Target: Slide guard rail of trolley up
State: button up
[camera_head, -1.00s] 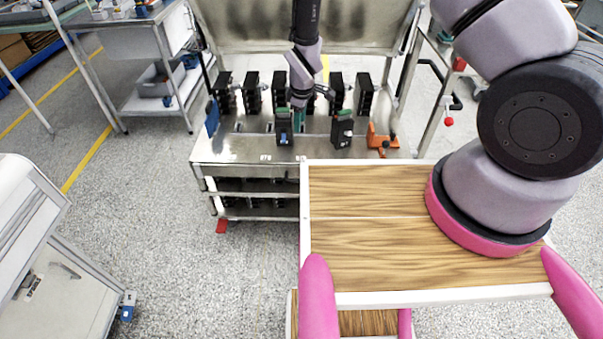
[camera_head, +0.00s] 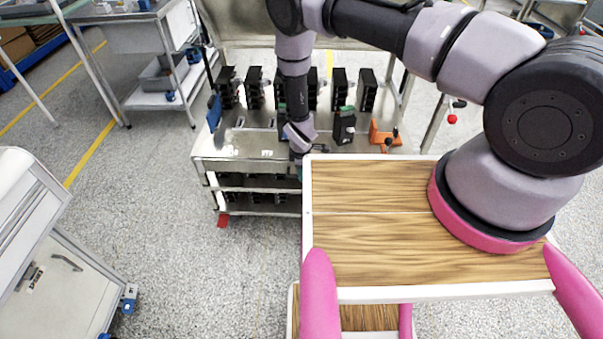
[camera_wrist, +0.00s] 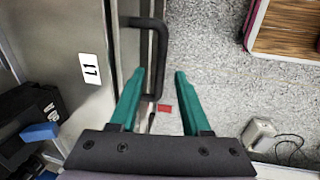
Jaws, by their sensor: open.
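The trolley (camera_head: 240,150) is a steel cart ahead, with a flat top and lower shelves. In the wrist view its steel edge (camera_wrist: 115,40) runs down the left. A black U-shaped handle (camera_wrist: 161,50) sticks out from that edge; I cannot tell whether it belongs to the guard rail. My gripper (camera_wrist: 160,72) is open, and its teal fingers appear on either side of the handle's outer bar. I cannot tell whether they touch it. In the head view my gripper (camera_head: 297,170) is at the trolley's front edge, partly hidden by my arm.
Black breaker units (camera_head: 340,90) stand in a row on the trolley, with an orange clamp (camera_head: 384,135) at right. A label reading L1 (camera_wrist: 90,69) is on the steel top. A wood-topped surface (camera_head: 370,230) is close in front. Grey floor lies open to the left.

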jog(key=shift+w+f, duration=0.15)
jog(key=shift+f, duration=0.7)
grip_shut()
dwell(0.8)
